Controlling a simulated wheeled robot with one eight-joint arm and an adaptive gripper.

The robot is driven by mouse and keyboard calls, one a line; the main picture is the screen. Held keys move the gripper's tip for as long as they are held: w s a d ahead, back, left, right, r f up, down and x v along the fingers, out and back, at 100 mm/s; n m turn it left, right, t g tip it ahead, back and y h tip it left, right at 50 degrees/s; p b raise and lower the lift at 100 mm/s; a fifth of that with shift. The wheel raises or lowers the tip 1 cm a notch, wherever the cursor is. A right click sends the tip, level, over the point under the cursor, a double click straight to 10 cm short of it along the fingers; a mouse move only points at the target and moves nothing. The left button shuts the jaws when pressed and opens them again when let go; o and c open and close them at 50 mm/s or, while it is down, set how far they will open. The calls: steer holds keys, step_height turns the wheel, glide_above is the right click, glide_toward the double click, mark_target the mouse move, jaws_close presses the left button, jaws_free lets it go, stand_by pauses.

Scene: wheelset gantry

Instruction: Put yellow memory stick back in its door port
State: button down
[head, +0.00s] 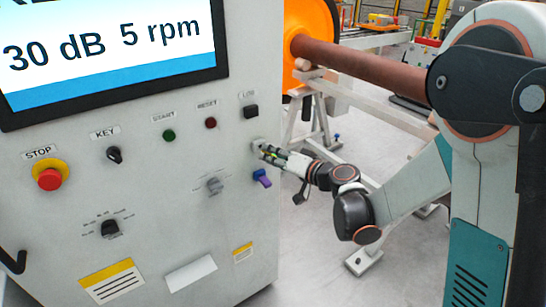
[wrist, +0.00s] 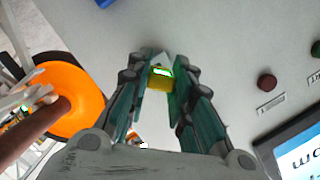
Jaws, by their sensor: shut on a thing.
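The yellow memory stick (wrist: 160,84) sits between my fingertips in the wrist view, with a pale grey piece just beyond it on the panel. My gripper (wrist: 158,88) is shut on the stick. In the head view my gripper (head: 270,153) reaches the right edge of the cabinet's front door, below the black LOG part (head: 250,111). A small pale fitting (head: 258,144) shows at the fingertips there. The stick is mostly hidden by the fingers, and I cannot tell whether it is in the port.
A blue-purple stick (head: 262,178) juts from the door (head: 140,190) just below my gripper. A grey knob (head: 214,185), green START button (head: 169,135) and red RESET button (head: 211,123) are to the left. An orange wheel (head: 308,38) with a brown axle (head: 365,65) stands behind.

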steer(key=shift+x, duration=1)
steer(key=c, duration=1.3)
jaws_free()
steer(key=shift+w+d+r, duration=0.1)
steer(key=shift+w+r, duration=0.05)
steer(key=shift+w, duration=0.05)
steer(key=shift+c, duration=0.2)
steer(key=v, duration=1.2)
steer(key=shift+r, duration=0.1)
